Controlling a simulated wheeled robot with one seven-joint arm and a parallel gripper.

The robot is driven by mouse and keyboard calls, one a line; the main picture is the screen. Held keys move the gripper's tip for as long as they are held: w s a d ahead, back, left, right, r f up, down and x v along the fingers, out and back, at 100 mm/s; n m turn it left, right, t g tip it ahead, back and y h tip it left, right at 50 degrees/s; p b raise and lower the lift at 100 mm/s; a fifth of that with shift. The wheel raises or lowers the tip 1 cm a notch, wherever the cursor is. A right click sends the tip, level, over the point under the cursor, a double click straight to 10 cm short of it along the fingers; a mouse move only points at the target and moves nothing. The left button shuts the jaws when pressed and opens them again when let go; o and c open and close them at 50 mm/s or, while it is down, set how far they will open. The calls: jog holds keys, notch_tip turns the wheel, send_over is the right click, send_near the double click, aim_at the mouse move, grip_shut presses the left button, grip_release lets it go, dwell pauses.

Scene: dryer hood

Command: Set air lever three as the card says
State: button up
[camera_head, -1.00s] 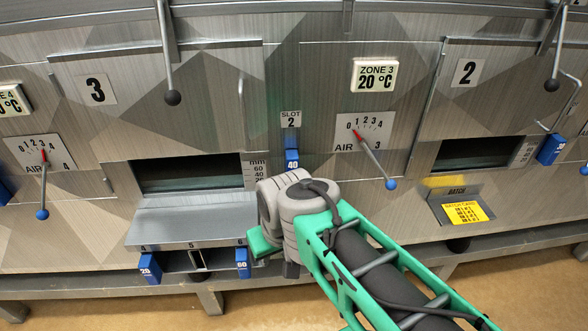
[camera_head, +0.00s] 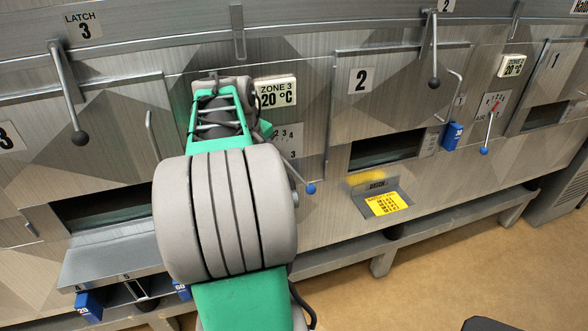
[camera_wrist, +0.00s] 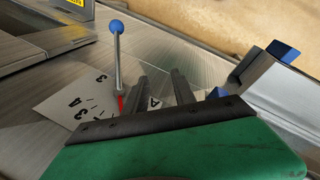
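Air lever three is a metal rod with a blue knob (camera_head: 310,188), slanting down to the right from its dial plate (camera_head: 289,138), which my arm partly covers. In the wrist view, the picture is turned over: the lever's blue knob (camera_wrist: 116,26) is at the top, and its red pointer end lies on the white dial plate (camera_wrist: 72,112). I cannot read the exact setting. My gripper (camera_wrist: 160,78) has two dark fingers apart with nothing between them, close beside the lever and not around it. The yellow batch card (camera_head: 386,204) sits in its holder; its print is too small to read.
The zone 3 display (camera_head: 276,92) reads 20 °C above the dial. Latch three's handle (camera_head: 67,95) hangs at left and another latch handle (camera_head: 433,55) at right. Blue blocks (camera_head: 452,135) and a shelf (camera_head: 112,262) stick out from the panel. A blue-ended metal part shows in the wrist view (camera_wrist: 270,75).

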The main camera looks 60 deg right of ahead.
send_over(296, 174)
jog(key=a, duration=0.2)
jog(key=shift+g, duration=0.4)
jog(key=x, duration=0.6)
jog(key=shift+w+d+r, duration=0.1)
jog(key=shift+d, duration=0.05)
jog(key=shift+d+f, duration=0.15)
jog(key=shift+f, duration=0.4)
jog(key=shift+c, duration=0.5)
grip_shut()
jog(key=shift+w, duration=0.1)
